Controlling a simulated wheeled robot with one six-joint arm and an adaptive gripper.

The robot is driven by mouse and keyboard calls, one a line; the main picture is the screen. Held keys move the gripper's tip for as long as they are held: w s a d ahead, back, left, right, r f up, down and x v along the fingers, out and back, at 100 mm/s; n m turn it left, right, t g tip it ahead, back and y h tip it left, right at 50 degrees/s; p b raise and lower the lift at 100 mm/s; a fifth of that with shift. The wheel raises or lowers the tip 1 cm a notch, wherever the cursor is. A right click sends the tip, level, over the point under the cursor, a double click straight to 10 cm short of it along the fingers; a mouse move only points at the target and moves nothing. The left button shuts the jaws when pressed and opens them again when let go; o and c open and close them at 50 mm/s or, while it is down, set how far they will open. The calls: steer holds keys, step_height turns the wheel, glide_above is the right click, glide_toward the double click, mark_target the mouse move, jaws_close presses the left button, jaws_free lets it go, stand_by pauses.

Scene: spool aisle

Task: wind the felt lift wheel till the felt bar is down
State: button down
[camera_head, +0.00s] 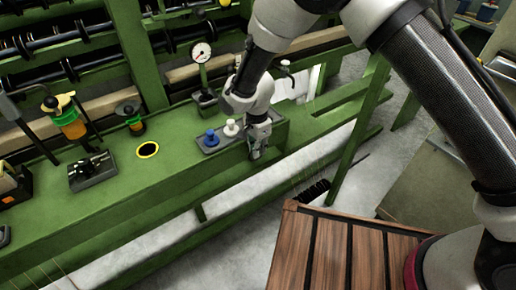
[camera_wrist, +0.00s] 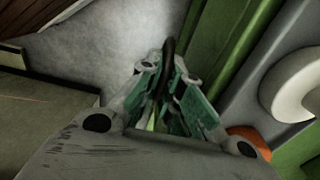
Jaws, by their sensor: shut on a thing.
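My gripper (camera_head: 257,153) is at the front face of the green bench (camera_head: 185,178), just below the small plate with the blue and white knobs. In the wrist view my gripper (camera_wrist: 170,95) has its green-padded fingers closed on a thin dark curved piece (camera_wrist: 168,52), which looks like part of the rim of the felt lift wheel. The rest of the wheel is hidden by the fingers and the wrist. A pale beige bar (camera_head: 183,73) runs behind the bench top; I cannot tell whether it is the felt bar or how high it stands.
Near my arm stand a blue knob (camera_head: 211,138), a white knob (camera_head: 231,128) and a dial gauge (camera_head: 201,53). A slatted wooden deck (camera_head: 340,250) lies at the front; grey floor is open between.

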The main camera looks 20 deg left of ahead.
steer(key=shift+s, duration=0.1)
steer(key=shift+s+a+t+h, duration=0.2)
steer(key=shift+a+t+h, duration=0.05)
steer(key=shift+t+h, duration=0.75)
steer(key=shift+s+a+t+h, duration=0.2)
steer(key=shift+t+h, duration=0.6)
steer(key=shift+t, duration=0.4)
steer(key=c, duration=1.9)
jaws_free()
steer(key=v, duration=1.2)
steer(key=shift+s+a+f, duration=0.1)
steer(key=shift+a, duration=0.05)
